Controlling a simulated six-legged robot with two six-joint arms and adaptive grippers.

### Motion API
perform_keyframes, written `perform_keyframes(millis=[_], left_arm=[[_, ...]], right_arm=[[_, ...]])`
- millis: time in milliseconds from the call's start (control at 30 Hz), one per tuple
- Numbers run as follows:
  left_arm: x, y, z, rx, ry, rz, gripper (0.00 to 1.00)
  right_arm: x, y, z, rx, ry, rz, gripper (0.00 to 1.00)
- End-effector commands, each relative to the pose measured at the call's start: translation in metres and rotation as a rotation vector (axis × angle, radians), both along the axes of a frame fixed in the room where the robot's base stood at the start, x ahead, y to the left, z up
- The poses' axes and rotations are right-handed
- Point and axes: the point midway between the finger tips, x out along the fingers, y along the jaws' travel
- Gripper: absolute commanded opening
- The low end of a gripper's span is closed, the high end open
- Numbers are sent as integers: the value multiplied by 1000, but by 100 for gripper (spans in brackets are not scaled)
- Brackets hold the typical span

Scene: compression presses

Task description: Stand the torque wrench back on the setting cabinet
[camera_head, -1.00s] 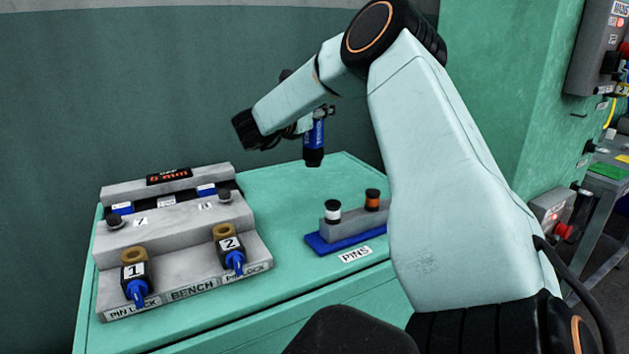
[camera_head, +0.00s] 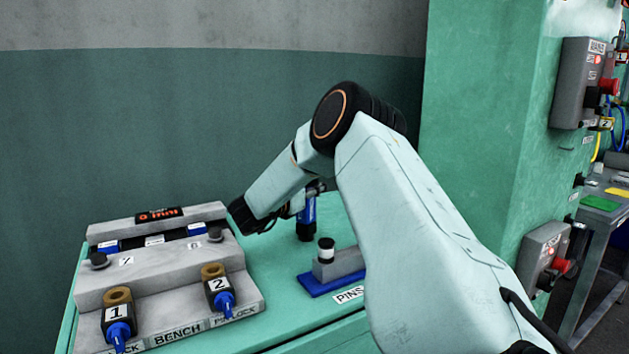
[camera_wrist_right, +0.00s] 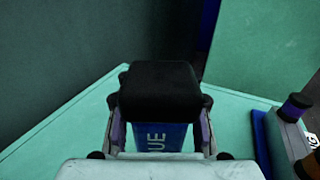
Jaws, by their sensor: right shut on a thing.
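The torque wrench (camera_head: 306,217) is blue with a black end and hangs upright in my right gripper (camera_head: 309,190). Its lower end is at or just above the green top of the setting cabinet (camera_head: 277,268); I cannot tell whether it touches. In the right wrist view, the fingers of the right gripper (camera_wrist_right: 160,130) are shut on either side of the blue body of the wrench (camera_wrist_right: 165,138), where the letters "UE" show. Its black end (camera_wrist_right: 160,92) covers what lies behind. My left gripper is not in view.
A grey bench fixture (camera_head: 170,262) with sockets 1 (camera_head: 118,314) and 2 (camera_head: 218,285) stands left of the wrench. A blue-based pins holder (camera_head: 318,284) with a white-banded pin (camera_head: 326,250) is close on the right. A wall (camera_head: 180,120) rises behind.

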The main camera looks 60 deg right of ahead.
Motion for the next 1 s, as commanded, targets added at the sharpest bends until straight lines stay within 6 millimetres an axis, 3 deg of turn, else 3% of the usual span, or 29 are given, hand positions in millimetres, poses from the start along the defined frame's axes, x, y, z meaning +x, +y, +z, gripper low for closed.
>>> perform_keyframes(millis=[333, 367, 400, 767, 1000], left_arm=[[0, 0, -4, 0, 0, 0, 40], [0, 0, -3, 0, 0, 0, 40], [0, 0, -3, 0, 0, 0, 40], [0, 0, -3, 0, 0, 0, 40], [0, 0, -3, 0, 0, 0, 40]], right_arm=[[1, 0, -1, -4, -3, 0, 0], [0, 0, -3, 2, 1, 0, 24], [0, 0, -3, 2, 1, 0, 27], [0, 0, -2, 1, 1, 0, 58], [0, 0, -2, 1, 1, 0, 59]])
